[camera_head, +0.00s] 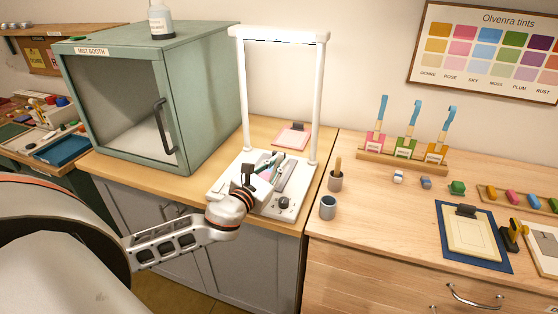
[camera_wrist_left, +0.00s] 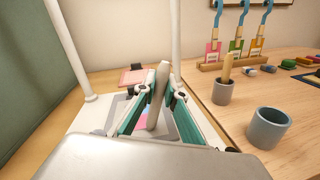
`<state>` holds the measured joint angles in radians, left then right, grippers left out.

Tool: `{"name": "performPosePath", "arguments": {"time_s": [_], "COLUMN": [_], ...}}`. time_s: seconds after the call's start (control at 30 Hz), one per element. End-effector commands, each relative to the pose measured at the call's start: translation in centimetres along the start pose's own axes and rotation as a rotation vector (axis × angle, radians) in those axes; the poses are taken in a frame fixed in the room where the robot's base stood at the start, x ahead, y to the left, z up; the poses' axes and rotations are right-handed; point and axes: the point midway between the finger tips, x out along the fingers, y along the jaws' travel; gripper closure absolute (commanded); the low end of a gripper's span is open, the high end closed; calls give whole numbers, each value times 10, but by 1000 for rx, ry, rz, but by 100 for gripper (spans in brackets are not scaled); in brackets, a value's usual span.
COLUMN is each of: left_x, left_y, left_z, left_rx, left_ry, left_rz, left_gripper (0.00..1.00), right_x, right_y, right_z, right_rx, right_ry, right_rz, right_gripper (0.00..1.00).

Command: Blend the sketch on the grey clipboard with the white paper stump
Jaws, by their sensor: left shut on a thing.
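My left gripper (camera_head: 264,172) is over the bed of a white frame stand (camera_head: 230,178). In the left wrist view, its teal fingers (camera_wrist_left: 158,108) are shut on a pale off-white stick, which looks like the paper stump (camera_wrist_left: 160,82). The stump stands nearly upright, slightly tilted, with its lower end over a grey board with a pink patch (camera_wrist_left: 144,119). This looks like the grey clipboard with the sketch, mostly hidden by the gripper. I cannot tell whether the stump touches it. My right gripper is not in view.
A green mist booth (camera_head: 205,95) stands left of the stand. A pink clipboard (camera_head: 292,136) lies behind it. Two grey cups (camera_head: 328,208) stand close on the right. A brush rack (camera_head: 400,163) and a blue clipboard (camera_head: 452,243) are further right.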

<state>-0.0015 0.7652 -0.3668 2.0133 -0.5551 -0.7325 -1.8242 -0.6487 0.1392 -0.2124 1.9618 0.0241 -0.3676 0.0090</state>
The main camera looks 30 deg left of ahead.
Motion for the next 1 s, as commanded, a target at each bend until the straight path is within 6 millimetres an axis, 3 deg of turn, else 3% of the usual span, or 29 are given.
{"name": "performPosePath", "arguments": {"time_s": [1.0], "left_x": [46], "left_y": [7], "left_z": [-2], "left_rx": [-1], "left_ry": [-2], "left_rz": [1], "left_gripper": [98], "right_x": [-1], "right_y": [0], "right_z": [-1], "right_rx": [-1], "right_ry": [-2], "right_rz": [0], "right_gripper": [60]}}
